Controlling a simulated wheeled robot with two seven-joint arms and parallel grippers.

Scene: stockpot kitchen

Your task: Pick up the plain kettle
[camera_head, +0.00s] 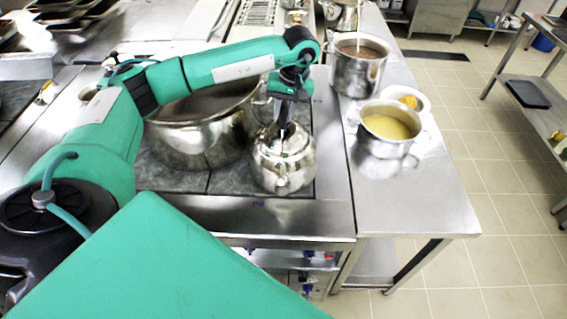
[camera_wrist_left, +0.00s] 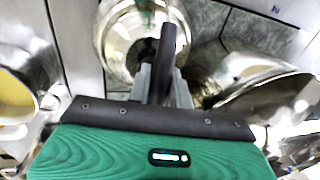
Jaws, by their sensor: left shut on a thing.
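The plain kettle (camera_head: 283,166) is shiny silver metal and sits at the front right of the dark stove top in the head view. My left gripper (camera_head: 284,128) reaches down from above and is shut on the kettle's handle. In the left wrist view the kettle's round body (camera_wrist_left: 118,35) shows beyond the fingers, and the dark handle (camera_wrist_left: 168,45) runs between the fingers of the left gripper (camera_wrist_left: 163,85). The kettle looks upright. I cannot tell whether its base touches the stove. My right gripper is not in view.
A large stockpot (camera_head: 196,133) stands close to the left of the kettle. On the steel counter to the right are a pot of yellow soup (camera_head: 385,146) and a taller pot (camera_head: 356,76) behind it. The counter's front right (camera_head: 430,210) is bare.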

